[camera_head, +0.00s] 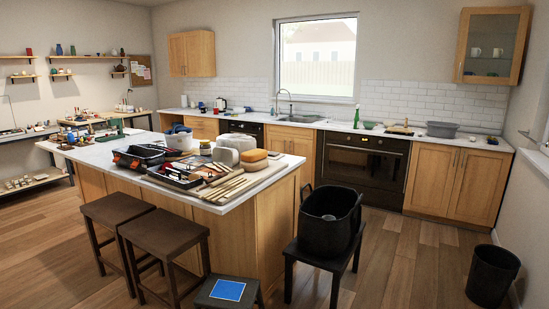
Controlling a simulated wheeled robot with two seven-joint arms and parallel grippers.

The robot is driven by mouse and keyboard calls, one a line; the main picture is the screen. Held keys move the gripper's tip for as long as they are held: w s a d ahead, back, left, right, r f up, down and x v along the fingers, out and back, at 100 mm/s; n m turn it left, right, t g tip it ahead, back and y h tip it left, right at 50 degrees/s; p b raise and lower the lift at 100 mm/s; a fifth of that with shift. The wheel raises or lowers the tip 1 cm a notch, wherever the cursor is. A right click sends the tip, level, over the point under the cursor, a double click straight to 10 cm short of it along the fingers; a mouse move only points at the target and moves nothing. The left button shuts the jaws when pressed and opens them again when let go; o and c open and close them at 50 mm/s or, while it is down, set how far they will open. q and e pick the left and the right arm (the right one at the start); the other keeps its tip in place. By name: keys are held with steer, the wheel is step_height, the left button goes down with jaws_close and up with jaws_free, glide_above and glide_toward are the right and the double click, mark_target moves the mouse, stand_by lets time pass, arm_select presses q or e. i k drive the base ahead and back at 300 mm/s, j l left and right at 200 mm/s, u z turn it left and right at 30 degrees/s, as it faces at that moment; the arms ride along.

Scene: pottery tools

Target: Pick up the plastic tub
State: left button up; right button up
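Several tub-like containers show, and I cannot tell which one the task means. A large black tub (328,232) with raised handles stands on a dark stool, with a small item inside it. A grey basin-like tub (442,130) sits on the back counter at the right. Neither of my grippers is in view.
The island (255,188) holds a black tool tray (172,177), wooden sticks and a sponge-like block. Two dark stools (163,232) and a low step with a blue square stand before it. A black bin (492,275) is at right. Open floor (405,260) lies between.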

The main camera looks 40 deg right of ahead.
mark_target(229, 156)
steer(key=z, duration=1.35)
steer(key=i+j+z, duration=0.3)
steer(key=z, duration=0.15)
steer(key=i+j+z, duration=0.4)
steer(key=i+j, duration=0.05)
